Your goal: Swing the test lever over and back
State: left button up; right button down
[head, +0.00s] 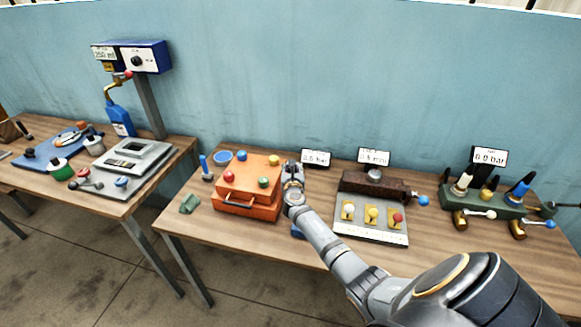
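No part is plainly marked as the test lever, so I cannot tell which lever it is. One lever with a blue knob (423,201) sticks out from the right of a dark brown block (362,186). A green valve block (482,204) at the right carries a white-tipped lever (490,214) and a blue-tipped lever (550,224). My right gripper (292,170) is over the table beside the orange box, in front of a small bar display (316,158). Its fingers are too small to read, and whatever is under it is hidden. My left gripper is out of view.
An orange box (248,188) with coloured knobs stands left of my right gripper. A panel with three knobs (371,220) lies right of my forearm. A blue part (297,231) is mostly hidden behind the forearm. A second table with a blue bottle (121,120) stands at the left.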

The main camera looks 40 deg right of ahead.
jog(key=shift+s+d+f, duration=0.15)
jog(key=shift+d+f, duration=0.05)
jog(key=shift+f, duration=0.05)
jog(key=c, duration=1.4)
grip_release()
jog(key=o, duration=0.5)
jog(key=shift+s+d, duration=0.2)
jog(key=shift+d, duration=0.1)
jog(key=shift+w+a+r, duration=0.1)
jog(key=shift+a, duration=0.2)
jog(key=v, duration=1.2)
jog(key=shift+d, duration=0.2)
